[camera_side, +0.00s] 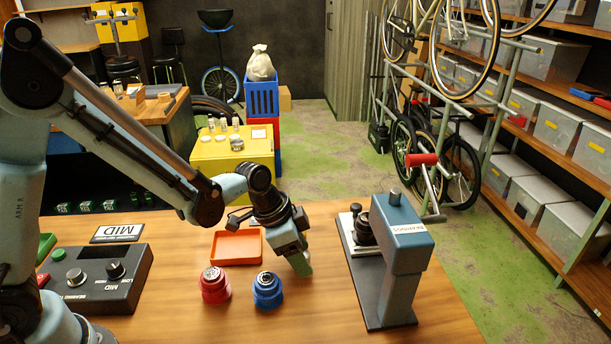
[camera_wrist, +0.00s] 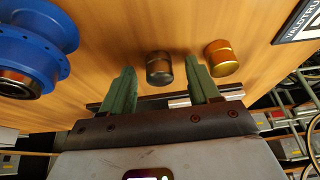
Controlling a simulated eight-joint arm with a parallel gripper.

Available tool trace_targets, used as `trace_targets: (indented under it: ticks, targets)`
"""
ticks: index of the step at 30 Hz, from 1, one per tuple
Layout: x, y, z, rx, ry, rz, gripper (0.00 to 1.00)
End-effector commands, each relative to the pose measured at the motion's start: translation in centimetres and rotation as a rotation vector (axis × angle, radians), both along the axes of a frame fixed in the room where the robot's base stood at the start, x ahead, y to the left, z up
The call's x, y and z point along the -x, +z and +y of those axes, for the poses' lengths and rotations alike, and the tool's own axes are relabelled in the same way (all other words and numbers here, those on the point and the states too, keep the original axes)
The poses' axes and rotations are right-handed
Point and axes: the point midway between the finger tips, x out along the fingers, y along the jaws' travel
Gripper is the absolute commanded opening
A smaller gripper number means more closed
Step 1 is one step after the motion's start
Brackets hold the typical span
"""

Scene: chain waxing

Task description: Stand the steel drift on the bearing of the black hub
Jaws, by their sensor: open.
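My gripper (camera_side: 302,266) is open, its green fingers pointing down near the tabletop, right of the blue hub. In the wrist view, a short dark grey cylinder (camera_wrist: 159,68), which looks like the steel drift, stands between the two fingertips (camera_wrist: 160,64), with gaps on both sides. I cannot tell how deep the fingers reach around it. In the side view this cylinder is hidden by my gripper. The black hub (camera_side: 362,233) appears to sit on the pale plate of the blue press (camera_side: 402,222), partly hidden by the press head.
A brass cylinder (camera_wrist: 222,58) stands right of the right finger in the wrist view. The blue hub (camera_side: 267,290) and red hub (camera_side: 214,287) stand left of my gripper. An orange tray (camera_side: 237,248) lies behind them. A black control box (camera_side: 98,277) is at left.

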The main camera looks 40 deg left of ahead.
Motion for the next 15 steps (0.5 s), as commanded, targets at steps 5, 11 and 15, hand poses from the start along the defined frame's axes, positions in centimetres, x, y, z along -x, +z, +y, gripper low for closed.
trace_targets:
  ticks: [5,11,15]
  targets:
    - [0.01,0.02,0.00,0.000,0.000,0.000,0.39]
    - [0.01,0.03,0.01,0.000,0.000,0.000,0.09]
    - [0.01,0.05,0.01,0.000,0.000,0.000,0.00]
